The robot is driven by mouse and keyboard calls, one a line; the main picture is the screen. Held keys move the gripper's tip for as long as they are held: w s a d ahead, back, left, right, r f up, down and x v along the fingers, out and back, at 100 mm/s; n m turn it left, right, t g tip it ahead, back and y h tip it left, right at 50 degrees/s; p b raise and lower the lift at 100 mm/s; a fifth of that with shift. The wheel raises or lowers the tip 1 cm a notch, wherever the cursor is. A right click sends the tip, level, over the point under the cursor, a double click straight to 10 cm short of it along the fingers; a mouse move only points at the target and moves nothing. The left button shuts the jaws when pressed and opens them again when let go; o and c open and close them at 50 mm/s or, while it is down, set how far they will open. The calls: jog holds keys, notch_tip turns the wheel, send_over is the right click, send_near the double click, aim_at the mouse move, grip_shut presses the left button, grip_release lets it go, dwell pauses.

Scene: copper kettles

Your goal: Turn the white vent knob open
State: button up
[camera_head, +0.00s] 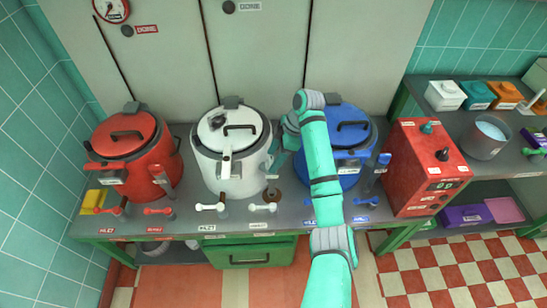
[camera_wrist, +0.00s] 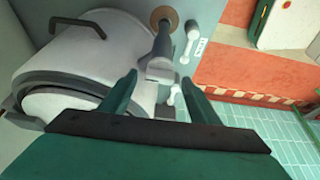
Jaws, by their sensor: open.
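The white kettle (camera_head: 232,160) stands in the middle of the counter, and its side fills the left of the wrist view (camera_wrist: 125,45). A short post with a pale grey-white block-like knob (camera_wrist: 160,68) rises beside it from a brown round base (camera_head: 273,194). My gripper (camera_head: 272,172) is over this post, with its fingers open. In the wrist view the knob shows between the fingertips (camera_wrist: 160,77), and I cannot tell whether they touch it. Two white lever taps, left (camera_head: 210,207) and right (camera_head: 262,207), sit at the counter front. Their labels are too small to read surely.
A red kettle (camera_head: 130,155) stands left and a blue kettle (camera_head: 345,145) right, partly behind my arm. A red control box (camera_head: 420,170) stands farther right. Wall cabinets (camera_head: 260,50) close the back. The checkered floor (camera_head: 460,275) at front right is clear.

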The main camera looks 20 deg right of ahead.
jog(key=v, duration=1)
jog(key=shift+r, duration=0.2)
jog(key=shift+d, duration=0.1)
